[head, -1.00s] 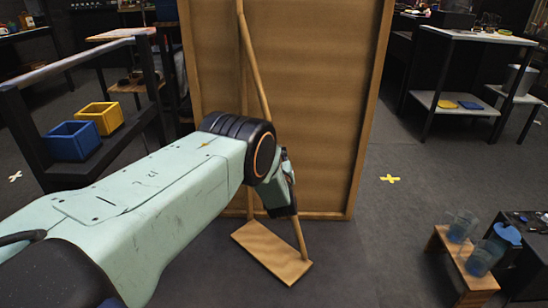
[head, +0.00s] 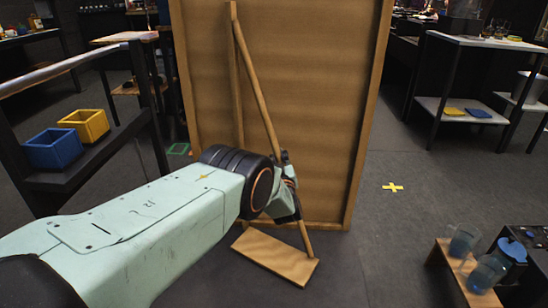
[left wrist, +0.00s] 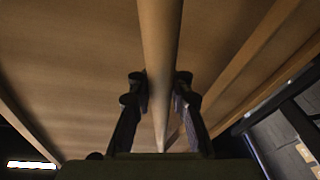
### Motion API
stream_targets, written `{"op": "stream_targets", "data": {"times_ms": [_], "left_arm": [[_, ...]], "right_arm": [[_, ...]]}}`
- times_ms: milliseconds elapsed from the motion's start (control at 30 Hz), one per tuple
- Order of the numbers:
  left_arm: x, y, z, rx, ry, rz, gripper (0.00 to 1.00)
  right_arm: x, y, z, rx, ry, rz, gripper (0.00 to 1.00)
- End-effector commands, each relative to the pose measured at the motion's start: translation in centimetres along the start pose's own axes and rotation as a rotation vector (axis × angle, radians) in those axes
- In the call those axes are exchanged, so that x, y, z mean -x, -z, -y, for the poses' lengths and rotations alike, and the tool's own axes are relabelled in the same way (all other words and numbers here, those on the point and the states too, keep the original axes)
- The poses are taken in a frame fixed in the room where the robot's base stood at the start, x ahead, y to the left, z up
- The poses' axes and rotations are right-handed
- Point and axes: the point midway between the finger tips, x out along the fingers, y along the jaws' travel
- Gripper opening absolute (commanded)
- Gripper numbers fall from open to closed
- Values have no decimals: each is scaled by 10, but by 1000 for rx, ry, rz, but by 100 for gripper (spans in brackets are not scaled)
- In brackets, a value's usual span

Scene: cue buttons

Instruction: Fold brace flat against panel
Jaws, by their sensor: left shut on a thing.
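The wooden panel (head: 320,110) stands upright ahead, a framed brown board. The brace (head: 256,85) is a round wooden pole. It runs from the panel's upper left down to the right, angled away from the panel, its lower end at a flat wooden foot board (head: 275,257) on the floor. My left gripper (head: 289,190) is at the brace's lower part. In the left wrist view the brace (left wrist: 159,45) passes between the two fingers of my left gripper (left wrist: 158,95), which are shut on it. My arm hides part of the brace and panel bottom. My right gripper is not in view.
A dark shelf with a blue bin (head: 53,147) and a yellow bin (head: 84,124) stands at left. A small wooden bench (head: 470,272) with blue cups is at lower right. A white-topped shelf (head: 485,42) stands behind. Floor with a yellow cross (head: 393,187) is clear to the right.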

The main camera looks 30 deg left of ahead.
Motion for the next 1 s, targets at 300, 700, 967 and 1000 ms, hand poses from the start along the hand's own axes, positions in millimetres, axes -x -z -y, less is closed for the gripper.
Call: {"op": "stream_targets", "data": {"times_ms": [300, 700, 967, 1000], "left_arm": [[-9, -6, -16, 16, -15, -28, 0], [-19, -9, -22, 27, -15, -50, 0], [-21, -8, -24, 31, -17, -54, 0], [-22, -8, -24, 31, -17, -55, 0]], "right_arm": [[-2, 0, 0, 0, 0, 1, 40], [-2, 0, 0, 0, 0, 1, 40], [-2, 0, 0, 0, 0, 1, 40], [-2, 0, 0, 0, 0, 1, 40]]}}
